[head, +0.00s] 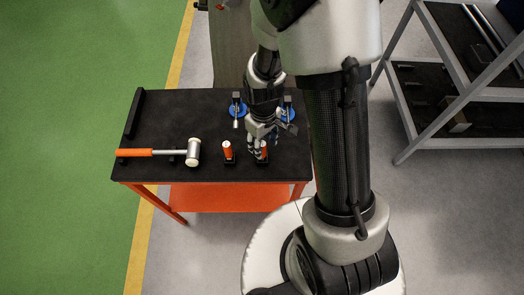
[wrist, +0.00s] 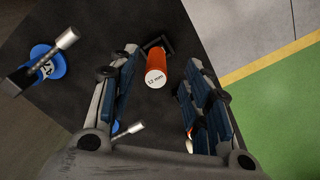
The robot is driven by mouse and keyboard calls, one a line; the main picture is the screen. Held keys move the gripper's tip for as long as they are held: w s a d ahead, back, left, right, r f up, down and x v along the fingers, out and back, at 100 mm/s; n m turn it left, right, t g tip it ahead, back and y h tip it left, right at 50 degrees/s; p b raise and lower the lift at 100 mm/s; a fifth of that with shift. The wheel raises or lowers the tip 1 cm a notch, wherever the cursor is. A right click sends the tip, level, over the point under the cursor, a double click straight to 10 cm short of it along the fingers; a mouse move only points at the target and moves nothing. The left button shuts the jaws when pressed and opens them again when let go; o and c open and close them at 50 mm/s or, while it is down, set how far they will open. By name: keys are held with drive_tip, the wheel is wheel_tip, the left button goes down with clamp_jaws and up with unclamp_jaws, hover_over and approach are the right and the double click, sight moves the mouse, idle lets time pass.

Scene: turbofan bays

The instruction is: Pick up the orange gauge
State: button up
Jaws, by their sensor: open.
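Two upright orange cylinders with pale tops stand side by side near the table's front edge in the head view. The left orange gauge (head: 228,150) is clear of my gripper. The right orange gauge (head: 264,150) is partly hidden by my gripper (head: 257,148), which is pointing down over it. In the wrist view, an orange gauge (wrist: 158,71) with a white top marked "12 mm" shows between the fingers of my open gripper (wrist: 162,72), with a gap on each side. A dark angled bracket is beside it. An orange bit shows behind the right finger.
A hammer (head: 160,152) with an orange handle lies left on the black table (head: 175,115). Blue round pieces with metal stems, one left (head: 238,111) and one right (head: 289,112), stand behind the gauges. A grey shelf rack (head: 440,110) stands at the right.

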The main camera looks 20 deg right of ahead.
drive_tip(key=f, duration=0.2)
drive_tip(key=f+b, duration=0.1)
drive_tip(key=f, duration=0.3)
drive_tip(key=shift+w+f+b, duration=0.35)
drive_tip(key=shift+c, duration=0.4)
clamp_jaws()
